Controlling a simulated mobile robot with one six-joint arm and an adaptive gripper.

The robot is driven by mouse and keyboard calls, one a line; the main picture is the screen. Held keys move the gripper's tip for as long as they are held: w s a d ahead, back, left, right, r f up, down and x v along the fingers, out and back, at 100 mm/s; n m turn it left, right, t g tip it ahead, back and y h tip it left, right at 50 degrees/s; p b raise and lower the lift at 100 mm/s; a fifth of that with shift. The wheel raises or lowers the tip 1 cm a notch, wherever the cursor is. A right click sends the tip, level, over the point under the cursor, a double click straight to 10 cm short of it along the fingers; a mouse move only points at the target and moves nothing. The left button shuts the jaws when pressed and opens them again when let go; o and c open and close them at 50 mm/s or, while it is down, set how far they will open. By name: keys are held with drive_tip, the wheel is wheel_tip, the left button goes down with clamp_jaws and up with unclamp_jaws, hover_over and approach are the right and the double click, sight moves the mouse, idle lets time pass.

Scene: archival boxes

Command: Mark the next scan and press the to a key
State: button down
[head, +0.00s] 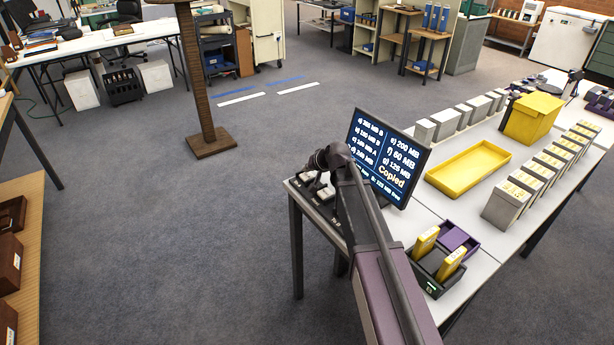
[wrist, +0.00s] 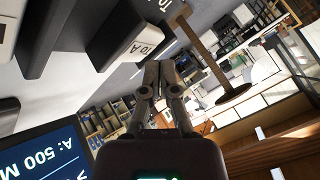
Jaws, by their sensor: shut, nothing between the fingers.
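The monitor (head: 388,155) on the table's left end lists scans a to g with sizes in MB. A to d seem to carry letters after the size, partly illegible; e, f and g show none. "Copied" stands in yellow below g. Its corner shows in the wrist view (wrist: 45,155), reading "A: 500 M". The "TO A" key (wrist: 140,46) is pale-topped with dark sides; another key marked "TO" (wrist: 165,6) is cut off by the frame edge. My gripper (wrist: 158,66) is shut and empty, its tips close to the "TO A" key; contact cannot be told.
Black and purple boxes (head: 458,238) holding yellow cartridges stand at the table's near edge. Behind are a yellow tray (head: 468,168), a yellow bin (head: 532,117) and rows of grey archival boxes (head: 507,205). A brown post (head: 195,80) stands on open carpet at the left.

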sight(308, 177)
drive_tip(key=shift+f, duration=0.1)
idle(0.3)
drive_tip(key=shift+f+b, duration=0.3)
drive_tip(key=shift+b, duration=0.1)
drive_tip(key=shift+f+b, duration=0.5)
idle(1.0)
drive_tip(key=shift+r, duration=0.1)
drive_tip(key=shift+r+p, duration=0.8)
drive_tip(key=shift+p, duration=0.1)
drive_tip(key=shift+r, duration=0.1)
wheel_tip(308, 177, up, 5)
drive_tip(key=p, duration=0.5)
idle(0.3)
drive_tip(key=shift+s, duration=0.1)
idle(0.7)
